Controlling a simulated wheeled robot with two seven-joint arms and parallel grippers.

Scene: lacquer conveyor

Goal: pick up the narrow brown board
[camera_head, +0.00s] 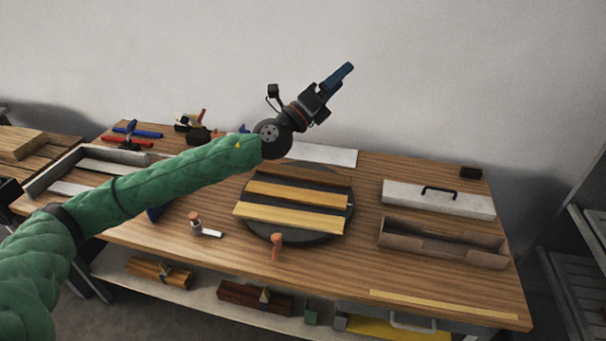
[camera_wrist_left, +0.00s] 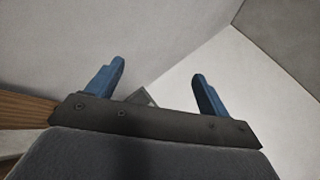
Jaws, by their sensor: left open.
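Three narrow boards lie side by side on a dark round turntable (camera_head: 348,210) on the workbench. The rearmost is a dark brown board (camera_head: 312,174), the middle one is an orange-tan board (camera_head: 297,195), and the front one is a yellow board (camera_head: 290,218). My left gripper (camera_head: 345,72) is raised high above the back of the bench, well clear of the boards, pointing up and right. In the left wrist view its two blue fingers (camera_wrist_left: 160,85) are spread apart with nothing between them. My right gripper is not in view.
A lidded white box (camera_head: 437,200) and an open brown trough (camera_head: 440,243) stand at the right. A brush-like tool (camera_head: 207,229) and an orange peg (camera_head: 277,245) are near the turntable's front. Clamps and an open tray (camera_head: 60,172) are at left.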

